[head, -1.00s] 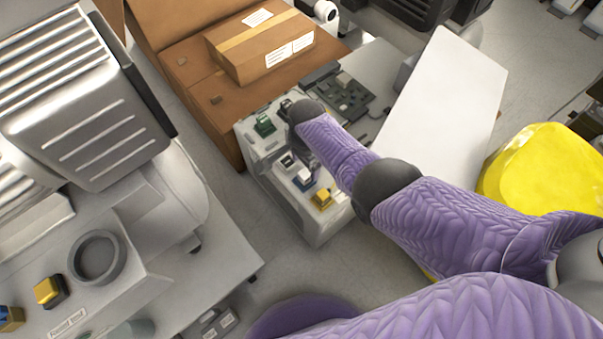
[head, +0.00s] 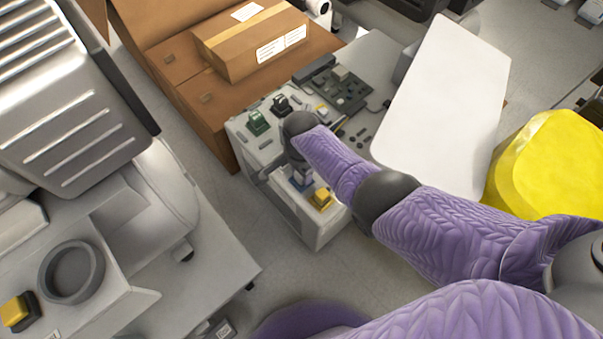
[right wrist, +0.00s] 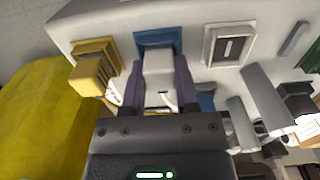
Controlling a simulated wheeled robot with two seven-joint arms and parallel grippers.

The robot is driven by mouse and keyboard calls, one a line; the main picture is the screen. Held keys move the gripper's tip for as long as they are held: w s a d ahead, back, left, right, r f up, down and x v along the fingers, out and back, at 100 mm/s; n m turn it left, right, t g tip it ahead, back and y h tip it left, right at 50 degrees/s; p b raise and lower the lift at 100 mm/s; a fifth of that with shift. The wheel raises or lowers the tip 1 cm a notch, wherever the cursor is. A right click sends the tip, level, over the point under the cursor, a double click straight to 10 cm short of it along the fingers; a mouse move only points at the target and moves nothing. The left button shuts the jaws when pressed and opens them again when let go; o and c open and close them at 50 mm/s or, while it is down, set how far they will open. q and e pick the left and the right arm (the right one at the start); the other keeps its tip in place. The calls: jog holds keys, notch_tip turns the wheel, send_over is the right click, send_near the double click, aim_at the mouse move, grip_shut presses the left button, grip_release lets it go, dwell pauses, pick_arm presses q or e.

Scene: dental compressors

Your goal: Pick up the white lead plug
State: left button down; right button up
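The white lead plug (right wrist: 158,72) is at the blue socket (right wrist: 157,38) on the light grey panel in the right wrist view. My right gripper (right wrist: 160,88) has one finger on each side of the plug, with no clear gap on either side; whether it grips or only flanks the plug I cannot tell. In the head view my right gripper (head: 298,163) is over the panel box (head: 322,232) and hides most of the plug, while part of the blue socket (head: 302,183) shows below it. My left gripper is not in view.
A yellow plug (right wrist: 92,72) sits left of the white one, and a grey-white socket (right wrist: 230,46) is to its right. Green (head: 258,122) and black (head: 281,104) plugs stand farther back on the box. Cardboard boxes (head: 255,45) are behind; a large compressor (head: 75,110) is left.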

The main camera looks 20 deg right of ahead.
grip_shut()
